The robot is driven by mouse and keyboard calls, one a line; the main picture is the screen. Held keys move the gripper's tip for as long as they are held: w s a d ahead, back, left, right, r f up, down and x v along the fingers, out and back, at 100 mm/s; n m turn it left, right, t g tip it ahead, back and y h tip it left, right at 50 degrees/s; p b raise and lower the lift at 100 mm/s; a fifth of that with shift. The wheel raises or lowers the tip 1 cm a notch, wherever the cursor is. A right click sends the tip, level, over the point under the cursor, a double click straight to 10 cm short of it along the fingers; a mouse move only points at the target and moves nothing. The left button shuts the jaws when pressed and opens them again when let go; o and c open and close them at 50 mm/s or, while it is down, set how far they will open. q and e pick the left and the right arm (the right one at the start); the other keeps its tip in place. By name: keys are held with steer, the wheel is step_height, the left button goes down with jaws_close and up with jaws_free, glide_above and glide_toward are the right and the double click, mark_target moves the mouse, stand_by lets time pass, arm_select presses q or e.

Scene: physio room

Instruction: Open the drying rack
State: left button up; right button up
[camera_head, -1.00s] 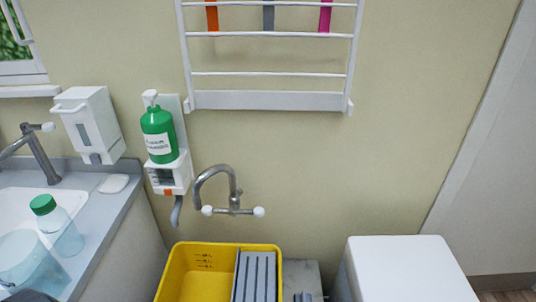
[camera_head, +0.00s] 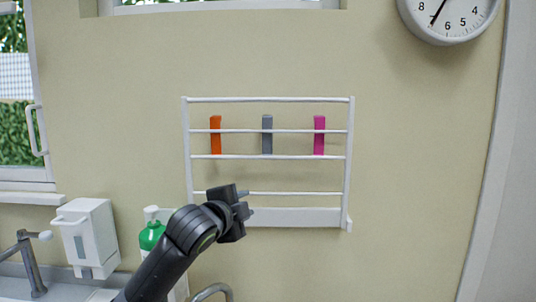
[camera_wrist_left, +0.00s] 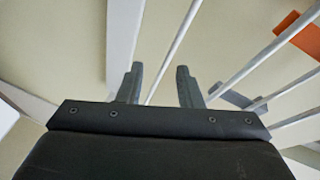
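The white drying rack (camera_head: 300,217) is on the beige wall in the middle of the head view, upright and flat against the wall. It has several thin horizontal rails and a wide bottom board. My left gripper (camera_head: 249,203) is in front of its lower part, near the lowest thin rail. In the left wrist view the gripper's two fingers (camera_wrist_left: 160,85) are apart, and a thin white rail (camera_wrist_left: 178,45) shows between them in the picture. I cannot tell whether it lies between the fingers or beyond them. My right gripper is not in view.
Orange (camera_head: 215,135), grey (camera_head: 267,135) and pink (camera_head: 319,135) strips show at the rack's upper rails. A wall clock (camera_head: 448,15) is upper right. A white dispenser (camera_head: 88,238) and a green bottle (camera_head: 151,236) are lower left. The wall right of the rack is clear.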

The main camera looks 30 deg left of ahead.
arm_select(q)
step_height(320, 180, up, 12)
steer(key=s+d+m+t, duration=0.1)
steer(key=s+m+t, duration=0.1)
steer(key=s, duration=0.1)
steer(key=m+t, duration=0.2)
steer(key=m, duration=0.1)
glide_toward(264, 99)
steer(key=w+p, duration=0.2)
steer(key=w, duration=0.1)
steer(key=w+r+p, duration=0.1)
steer(key=w+p, duration=0.1)
steer(key=w, duration=0.2)
steer(key=w+r+p, duration=0.1)
steer(key=w+p, duration=0.1)
steer(key=w, duration=0.1)
steer(key=shift+w+a, duration=0.35)
steer(key=shift+a, duration=0.05)
steer(key=shift+w, duration=0.7)
jaws_close()
steer(key=shift+f, duration=0.1)
